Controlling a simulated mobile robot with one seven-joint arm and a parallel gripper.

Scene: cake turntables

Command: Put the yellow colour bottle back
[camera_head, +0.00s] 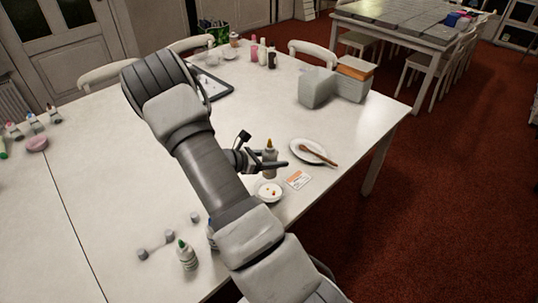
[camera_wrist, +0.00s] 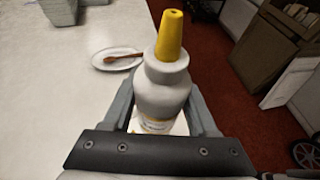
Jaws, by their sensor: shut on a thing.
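The yellow colour bottle (camera_head: 269,161), white with a yellow pointed cap, stands upright between the fingers of my gripper (camera_head: 275,165) near the table's right edge. In the wrist view the bottle (camera_wrist: 162,92) fills the middle, with a gripper finger on each side of its body. My gripper is shut on it. Its base is hidden, so I cannot tell whether it touches the table. A white bottle with a green cap (camera_head: 187,256) stands at the front of the table. A blue-capped bottle (camera_head: 211,236) beside it is mostly hidden by my arm.
A plate with a wooden spoon (camera_head: 313,151), a small card (camera_head: 299,179) and a small white bowl (camera_head: 270,192) are close to my gripper. Small grey cylinders (camera_head: 169,236) lie near the green-capped bottle. Grey boxes (camera_head: 318,88) stand farther back. The table's left middle is clear.

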